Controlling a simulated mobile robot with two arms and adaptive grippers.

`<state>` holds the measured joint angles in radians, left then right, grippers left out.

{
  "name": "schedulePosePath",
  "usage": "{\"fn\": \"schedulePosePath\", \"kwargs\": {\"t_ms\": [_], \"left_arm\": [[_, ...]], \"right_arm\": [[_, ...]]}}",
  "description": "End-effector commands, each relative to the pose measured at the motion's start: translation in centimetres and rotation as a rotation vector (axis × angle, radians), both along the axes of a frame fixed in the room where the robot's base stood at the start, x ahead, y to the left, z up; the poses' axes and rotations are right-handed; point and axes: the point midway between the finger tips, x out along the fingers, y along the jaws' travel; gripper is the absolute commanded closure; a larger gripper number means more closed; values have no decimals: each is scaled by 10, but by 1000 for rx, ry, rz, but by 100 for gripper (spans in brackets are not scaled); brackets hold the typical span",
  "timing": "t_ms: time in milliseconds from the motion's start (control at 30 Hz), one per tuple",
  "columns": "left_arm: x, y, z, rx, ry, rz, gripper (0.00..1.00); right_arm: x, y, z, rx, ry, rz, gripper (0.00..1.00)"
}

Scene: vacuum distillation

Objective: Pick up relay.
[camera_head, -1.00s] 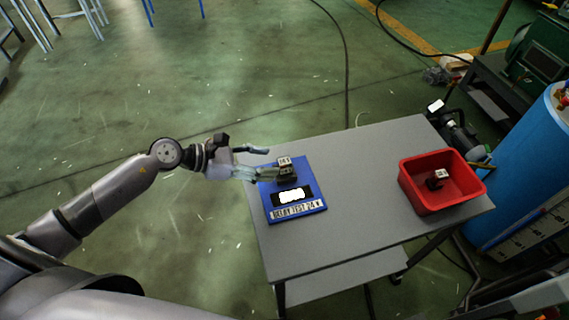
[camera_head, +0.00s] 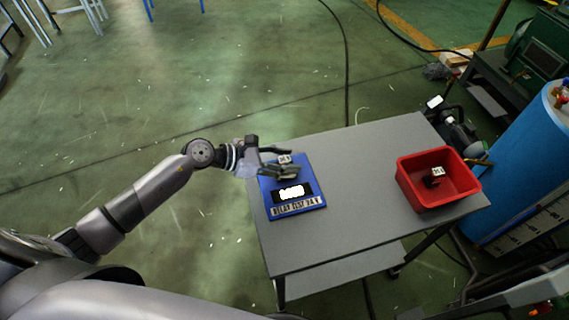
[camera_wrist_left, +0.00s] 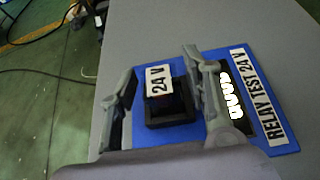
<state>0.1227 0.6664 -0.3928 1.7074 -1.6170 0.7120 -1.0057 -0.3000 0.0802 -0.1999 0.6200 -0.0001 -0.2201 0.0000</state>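A relay (camera_wrist_left: 159,82) with a white "24 V" label sits in a dark socket on the blue relay test board (camera_head: 316,186). The relay also shows in the head view (camera_head: 285,159), partly hidden by my gripper. My left gripper (camera_head: 283,161) is open, with one finger on each side of the relay. In the left wrist view, its fingers (camera_wrist_left: 160,98) stand apart, with a clear gap between the relay and the left finger; the gap to the right finger is small. My right gripper is not in view.
The board lies on the left part of a grey table (camera_head: 361,200). A red bin (camera_head: 440,203) on the right holds another 24 V relay (camera_head: 435,176). The table between board and bin is clear. A blue cylinder (camera_head: 520,190) stands beyond the right edge.

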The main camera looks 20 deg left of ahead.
Motion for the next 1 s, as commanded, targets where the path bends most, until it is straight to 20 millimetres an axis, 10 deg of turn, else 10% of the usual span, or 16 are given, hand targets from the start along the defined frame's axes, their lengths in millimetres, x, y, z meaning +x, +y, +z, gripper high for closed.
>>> {"fn": "schedulePosePath", "kwargs": {"t_ms": [600, 1000], "left_arm": [[0, 0, 0, 0, 0, 0, 100], [0, 0, 8, 0, -4, 0, 100]], "right_arm": [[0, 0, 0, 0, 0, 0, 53], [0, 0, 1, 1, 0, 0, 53]]}}
